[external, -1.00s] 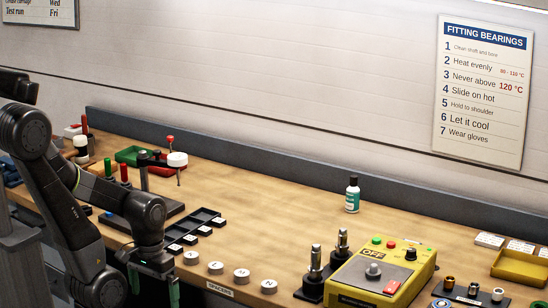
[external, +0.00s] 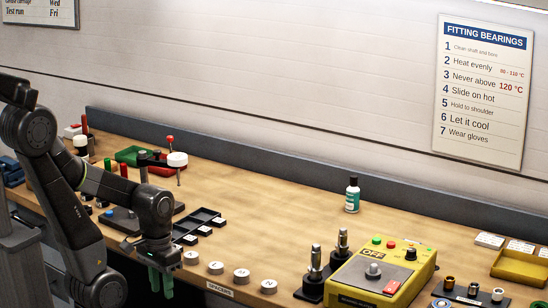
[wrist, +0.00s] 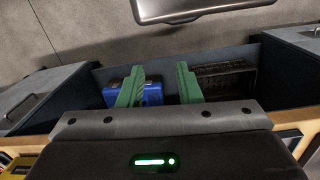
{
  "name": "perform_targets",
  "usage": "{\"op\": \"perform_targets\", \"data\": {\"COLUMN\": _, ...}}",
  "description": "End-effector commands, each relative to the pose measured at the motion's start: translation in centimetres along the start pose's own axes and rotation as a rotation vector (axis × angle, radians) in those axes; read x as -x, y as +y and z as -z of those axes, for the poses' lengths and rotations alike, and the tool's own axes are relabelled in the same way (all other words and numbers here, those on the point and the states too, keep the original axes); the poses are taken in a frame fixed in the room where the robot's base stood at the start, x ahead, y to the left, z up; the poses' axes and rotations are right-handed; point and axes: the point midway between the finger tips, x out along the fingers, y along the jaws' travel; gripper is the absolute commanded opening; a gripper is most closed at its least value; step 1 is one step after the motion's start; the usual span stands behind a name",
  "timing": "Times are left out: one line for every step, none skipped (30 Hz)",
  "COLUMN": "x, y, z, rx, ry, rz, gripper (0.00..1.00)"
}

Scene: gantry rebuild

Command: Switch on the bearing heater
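The bearing heater is a yellow box (external: 350,291) at the front right of the bench in the external view. Its sloped top has a grey plate with a knob (external: 374,271), a red-orange switch (external: 392,287) and a label reading OFF (external: 373,253). A green button (external: 376,241), a red button (external: 391,244) and a black knob (external: 410,254) sit along its back. My gripper (external: 161,283) hangs at the bench's front edge, well left of the heater. In the wrist view its green fingers (wrist: 160,88) are apart with nothing held between them. The heater's far sides are hidden.
Two metal posts (external: 342,241) stand just left of the heater. White round spacers (external: 216,268) line the front edge. A teal bottle (external: 353,196) stands behind. The middle of the bench is clear. A blue case (wrist: 153,94) lies below my gripper.

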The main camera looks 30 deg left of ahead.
Motion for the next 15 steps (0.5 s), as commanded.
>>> {"op": "perform_targets", "data": {"x": 1.4, "y": 0.6, "z": 2.0, "rx": -0.053, "ry": 0.01, "rz": -0.003, "gripper": 0.21}}
{"op": "perform_targets", "data": {"x": 2.1, "y": 0.9, "z": 3.1, "rx": -0.085, "ry": 0.016, "rz": -0.005, "gripper": 0.16}}
{"op": "perform_targets", "data": {"x": 3.0, "y": 1.5, "z": 4.6, "rx": -0.131, "ry": 0.023, "rz": -0.008, "gripper": 0.08}}
{"op": "perform_targets", "data": {"x": 3.8, "y": 2.0, "z": 5.7, "rx": -0.165, "ry": 0.03, "rz": -0.01, "gripper": 0.02}}
{"op": "perform_targets", "data": {"x": 4.4, "y": 2.5, "z": 6.9, "rx": -0.198, "ry": 0.037, "rz": -0.012, "gripper": 0.0}}
{"op": "perform_targets", "data": {"x": 5.3, "y": 3.2, "z": 8.3, "rx": -0.243, "ry": 0.045, "rz": -0.015, "gripper": 0.0}}
{"op": "perform_targets", "data": {"x": 6.0, "y": 3.9, "z": 9.4, "rx": -0.278, "ry": 0.05, "rz": -0.017, "gripper": 0.0}}
{"op": "perform_targets", "data": {"x": 6.6, "y": 4.5, "z": 10.4, "rx": -0.311, "ry": 0.057, "rz": -0.019, "gripper": 0.0}}
{"op": "perform_targets", "data": {"x": 7.4, "y": 5.4, "z": 11.8, "rx": -0.357, "ry": 0.065, "rz": -0.022, "gripper": 0.0}}
{"op": "perform_targets", "data": {"x": 8.0, "y": 6.1, "z": 12.8, "rx": -0.391, "ry": 0.071, "rz": -0.024, "gripper": 0.0}}
{"op": "perform_targets", "data": {"x": 8.6, "y": 6.8, "z": 13.8, "rx": -0.424, "ry": 0.077, "rz": -0.027, "gripper": 0.0}}
{"op": "perform_targets", "data": {"x": 9.3, "y": 7.9, "z": 15.1, "rx": -0.471, "ry": 0.085, "rz": -0.03, "gripper": 0.0}}
{"op": "perform_targets", "data": {"x": 9.9, "y": 8.7, "z": 16.1, "rx": -0.504, "ry": 0.091, "rz": -0.033, "gripper": 0.0}}
{"op": "perform_targets", "data": {"x": 10.4, "y": 9.6, "z": 17.0, "rx": -0.538, "ry": 0.098, "rz": -0.035, "gripper": 0.0}}
{"op": "perform_targets", "data": {"x": 11.1, "y": 10.8, "z": 18.1, "rx": -0.584, "ry": 0.106, "rz": -0.038, "gripper": 0.0}}
